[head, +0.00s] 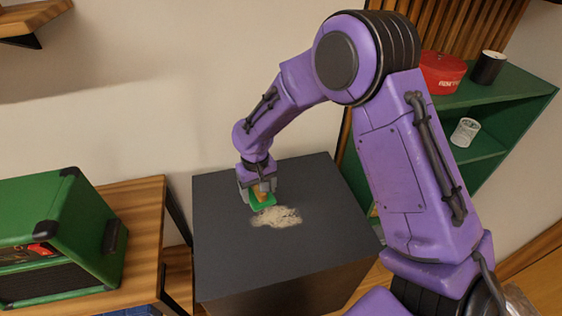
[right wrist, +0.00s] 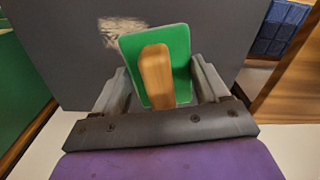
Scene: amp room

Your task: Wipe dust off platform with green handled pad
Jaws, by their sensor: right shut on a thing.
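The dark grey platform (head: 330,215) stands in the middle of the head view. A patch of pale dust (head: 277,217) lies on its top, and it also shows in the right wrist view (right wrist: 118,32). My right gripper (head: 260,193) is shut on the green pad (head: 263,203) by its handle. The pad shows in the right wrist view (right wrist: 178,50) with a wooden-looking handle (right wrist: 155,75) between the fingers. The pad is at the dust's upper left edge in the head view. I cannot tell whether it touches the surface. My left gripper is not in view.
A green amplifier (head: 65,235) sits on a wooden stand (head: 145,215) left of the platform. Green shelves (head: 510,85) at the right hold a red tin (head: 440,72), a black can (head: 488,67) and a pale can (head: 465,132). The platform's front and right top are clear.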

